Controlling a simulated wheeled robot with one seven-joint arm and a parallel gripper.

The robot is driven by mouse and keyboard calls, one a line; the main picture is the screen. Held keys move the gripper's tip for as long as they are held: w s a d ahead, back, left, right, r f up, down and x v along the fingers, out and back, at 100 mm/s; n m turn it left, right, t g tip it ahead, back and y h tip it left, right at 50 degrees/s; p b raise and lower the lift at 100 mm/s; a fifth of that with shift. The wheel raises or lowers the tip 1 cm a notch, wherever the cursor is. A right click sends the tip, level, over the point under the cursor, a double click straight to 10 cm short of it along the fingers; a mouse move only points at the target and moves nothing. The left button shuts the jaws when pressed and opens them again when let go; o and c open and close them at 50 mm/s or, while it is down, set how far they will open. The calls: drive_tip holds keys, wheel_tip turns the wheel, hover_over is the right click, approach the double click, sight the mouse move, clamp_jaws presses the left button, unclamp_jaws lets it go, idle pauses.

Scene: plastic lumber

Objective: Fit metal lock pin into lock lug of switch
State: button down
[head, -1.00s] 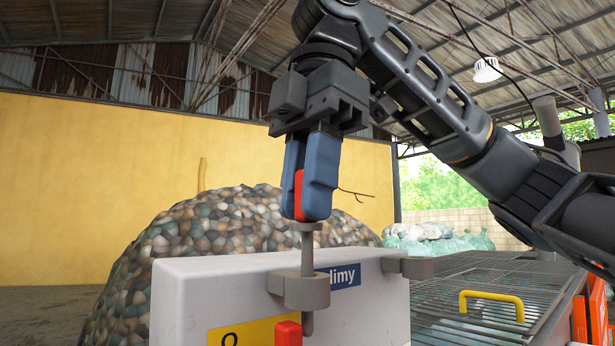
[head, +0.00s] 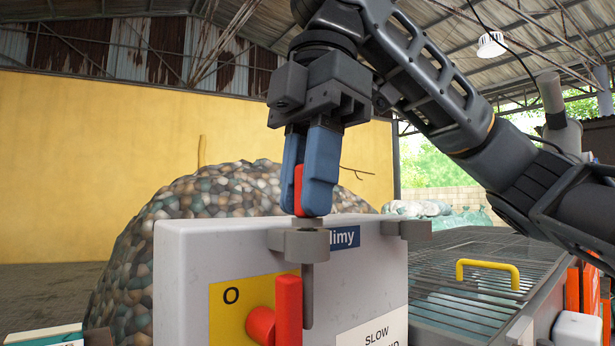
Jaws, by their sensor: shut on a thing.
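The switch is a light grey box (head: 190,262) with a yellow plate marked O and a red handle (head: 288,312) on its front. The grey lock lug (head: 298,244) juts from the box's top front edge. The metal lock pin (head: 307,295) is upright through the lug, its shank showing below it in front of the box. The pin's red grip (head: 298,190) is between the blue fingers of my gripper (head: 304,212), which is shut on it just above the lug. The pin's upper shank is mostly hidden between the fingertips and lug.
A second grey lug (head: 405,230) is at the box's right top edge. A metal grate with a yellow handle (head: 488,264) lies to the right. A heap of mottled pieces (head: 150,225) rises behind the box.

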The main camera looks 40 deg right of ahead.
drive_tip(key=c, duration=0.9)
unclamp_jaws()
drive_tip(key=shift+r, duration=0.15)
drive_tip(key=r, duration=0.5)
drive_tip(key=d+r, duration=0.1)
drive_tip(key=r, duration=0.1)
drive_tip(key=shift+d+r+p, duration=0.1)
drive_tip(key=shift+r+p, duration=0.15)
drive_tip(key=shift+p, duration=0.05)
